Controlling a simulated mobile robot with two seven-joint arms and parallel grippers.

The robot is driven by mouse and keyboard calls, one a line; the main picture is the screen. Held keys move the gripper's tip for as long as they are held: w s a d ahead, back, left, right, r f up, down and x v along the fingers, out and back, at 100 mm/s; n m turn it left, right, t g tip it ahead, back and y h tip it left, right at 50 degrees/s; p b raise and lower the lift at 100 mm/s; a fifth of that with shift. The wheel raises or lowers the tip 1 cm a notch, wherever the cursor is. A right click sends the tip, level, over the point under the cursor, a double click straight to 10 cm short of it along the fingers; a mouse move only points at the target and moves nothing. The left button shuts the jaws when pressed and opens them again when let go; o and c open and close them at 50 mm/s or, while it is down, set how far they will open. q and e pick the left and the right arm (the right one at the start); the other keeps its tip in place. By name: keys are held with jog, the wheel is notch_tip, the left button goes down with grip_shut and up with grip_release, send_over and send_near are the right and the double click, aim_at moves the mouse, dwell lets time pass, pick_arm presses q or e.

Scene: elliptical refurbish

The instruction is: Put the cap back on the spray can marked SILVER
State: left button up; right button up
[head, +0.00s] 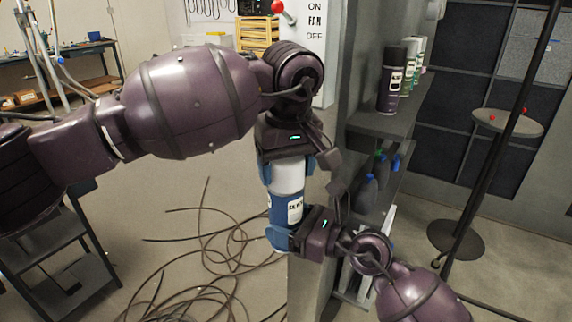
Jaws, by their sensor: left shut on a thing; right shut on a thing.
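The spray can (283,207) stands about upright in the air in the head view, blue with a white label whose visible letters look like the start of SILVER. My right gripper (283,239) is shut on its lower part, coming from the right. A white-to-grey cylinder (288,178) is directly above the blue body. My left gripper (287,170) points down from above, its fingers on either side of this top, and is shut on what looks like the cap. The cap is mostly hidden between the fingers, so I cannot tell whether it is seated.
A grey shelf unit (385,123) stands to the right, with a dark spray can (391,83) and lighter ones on top and bottles (368,190) below. Dark cables (215,255) lie on the floor.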

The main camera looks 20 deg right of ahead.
pick_arm(q)
jog(key=o, duration=0.9)
jog(key=shift+o, duration=0.4)
jog(key=shift+s+r, duration=0.2)
jog(key=shift+r, duration=1.55)
jog(key=shift+s+r, duration=0.2)
jog(key=shift+r, duration=1.5)
